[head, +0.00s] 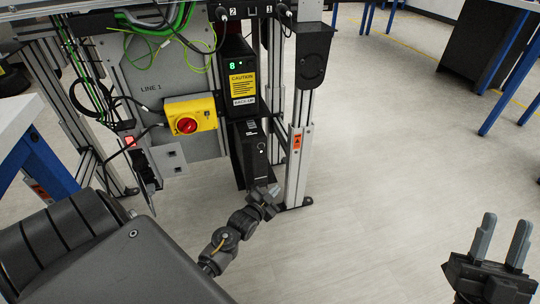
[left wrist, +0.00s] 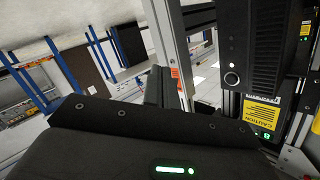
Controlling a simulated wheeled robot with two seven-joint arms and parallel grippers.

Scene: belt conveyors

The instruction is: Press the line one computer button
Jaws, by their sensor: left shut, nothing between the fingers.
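The line one computer is a black upright tower (head: 249,150) low in the conveyor frame, below the black back-up unit. A small round light-coloured button (head: 262,152) shows on its front. In the left wrist view the tower (left wrist: 262,60) stands tilted at the right, with its round button (left wrist: 231,78) facing the camera. My left gripper (head: 266,193) is shut and empty, in front of and below the button in the head view, seemingly apart from the tower. My right gripper (head: 502,240) is open and empty at the lower right, far from the tower.
The back-up unit (head: 241,85) bears a yellow caution label and a green digit. An aluminium post (head: 296,165) stands just right of the tower. The floor (head: 400,150) further right is clear.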

